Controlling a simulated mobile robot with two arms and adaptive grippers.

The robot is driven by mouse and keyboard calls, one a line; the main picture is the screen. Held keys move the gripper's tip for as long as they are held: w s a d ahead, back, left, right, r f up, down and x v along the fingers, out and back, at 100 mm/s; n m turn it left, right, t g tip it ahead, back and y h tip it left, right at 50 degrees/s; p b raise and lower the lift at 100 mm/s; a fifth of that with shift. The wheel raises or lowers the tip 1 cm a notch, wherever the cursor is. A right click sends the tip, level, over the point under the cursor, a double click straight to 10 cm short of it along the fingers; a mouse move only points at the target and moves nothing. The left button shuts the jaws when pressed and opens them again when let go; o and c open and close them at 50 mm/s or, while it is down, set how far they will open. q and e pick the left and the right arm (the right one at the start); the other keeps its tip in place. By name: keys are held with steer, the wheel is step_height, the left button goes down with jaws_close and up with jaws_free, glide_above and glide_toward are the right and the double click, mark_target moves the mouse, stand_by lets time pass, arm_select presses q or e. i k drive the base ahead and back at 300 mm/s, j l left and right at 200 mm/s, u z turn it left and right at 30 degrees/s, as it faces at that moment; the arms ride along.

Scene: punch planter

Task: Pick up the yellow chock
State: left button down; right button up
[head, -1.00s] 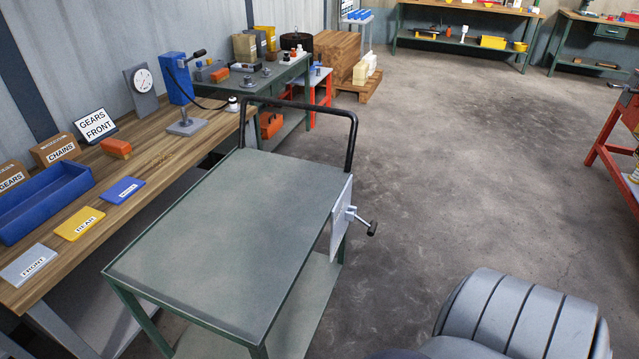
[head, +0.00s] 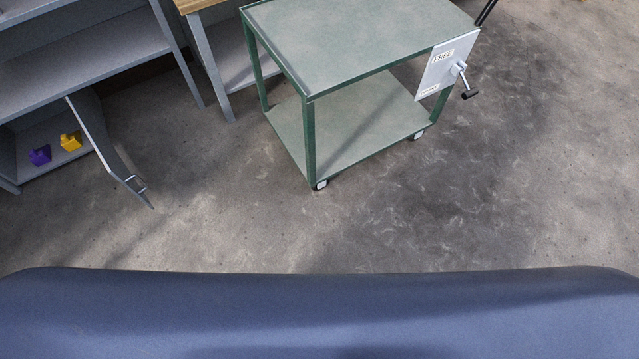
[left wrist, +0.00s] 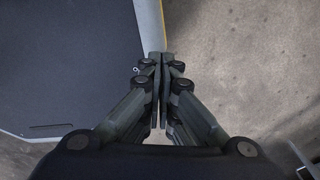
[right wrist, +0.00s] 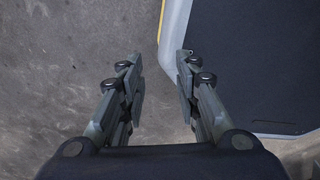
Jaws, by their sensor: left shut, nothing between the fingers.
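The yellow chock (head: 71,141) sits in the low grey cabinet at the left of the head view, beside a purple chock (head: 40,155). The cabinet door (head: 108,150) stands open to the right of them. My left gripper (left wrist: 159,62) is shut and empty in the left wrist view, above the floor beside my own base. My right gripper (right wrist: 156,62) is open and empty in the right wrist view, also over the floor beside my base. Neither gripper shows in the head view, and both are away from the chocks.
A green cart (head: 360,40) with a lower shelf stands ahead, with a white panel (head: 446,64) and crank handle on its right side. A grey shelf (head: 85,65) is above the cabinet. The concrete floor (head: 250,220) between me, the cart and the cabinet is clear.

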mark_target(71, 142)
steer(key=u, duration=1.75)
steer(key=i+l, duration=0.1)
steer(key=i+j, duration=0.15)
steer(key=i, duration=0.55)
steer(key=i+j+u, duration=0.1)
steer(key=i, duration=0.55)
